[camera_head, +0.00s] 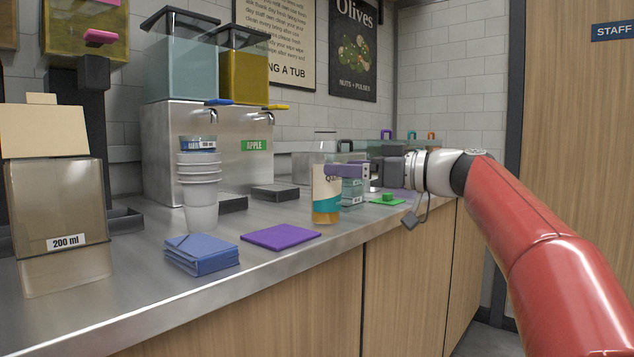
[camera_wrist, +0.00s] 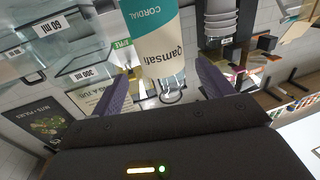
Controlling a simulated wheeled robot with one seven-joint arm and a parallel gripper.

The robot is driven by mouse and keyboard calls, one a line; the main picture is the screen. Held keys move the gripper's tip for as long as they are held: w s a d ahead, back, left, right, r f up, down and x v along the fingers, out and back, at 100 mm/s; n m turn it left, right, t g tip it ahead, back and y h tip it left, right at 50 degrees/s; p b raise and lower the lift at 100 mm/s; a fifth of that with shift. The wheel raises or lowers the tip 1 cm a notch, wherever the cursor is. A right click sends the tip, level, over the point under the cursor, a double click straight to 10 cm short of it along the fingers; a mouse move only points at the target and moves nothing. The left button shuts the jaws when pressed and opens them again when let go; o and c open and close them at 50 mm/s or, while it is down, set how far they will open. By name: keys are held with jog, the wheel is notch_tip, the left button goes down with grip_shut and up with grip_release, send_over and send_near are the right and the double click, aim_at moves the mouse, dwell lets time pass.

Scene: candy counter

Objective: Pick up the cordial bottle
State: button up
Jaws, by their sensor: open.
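The cordial bottle (camera_head: 326,205) stands upright on the steel counter, with amber liquid, a cream and teal label and a clear upper part. In the wrist view its label (camera_wrist: 154,35), reading "CORDIAL", lies ahead, roughly between my two purple fingers. My gripper (camera_head: 332,171) reaches in from the right at the height of the label. In the wrist view my gripper (camera_wrist: 172,82) is open, and I cannot tell whether either finger touches the bottle.
A purple mat (camera_head: 280,237), folded blue cloths (camera_head: 202,255) and stacked cups (camera_head: 200,195) are left of the bottle. A green mat (camera_head: 387,201) and clear containers (camera_head: 351,192) are close behind or beside it. A steel dispenser (camera_head: 160,150) stands behind. The counter's front edge is near.

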aim_at(317, 166)
jog(key=p+x, duration=0.1)
jog(key=x, duration=0.6)
jog(key=shift+s+a+f, duration=0.1)
jog(key=shift+s, duration=0.1)
jog(key=c, duration=1.2)
jog(key=shift+c, duration=0.2)
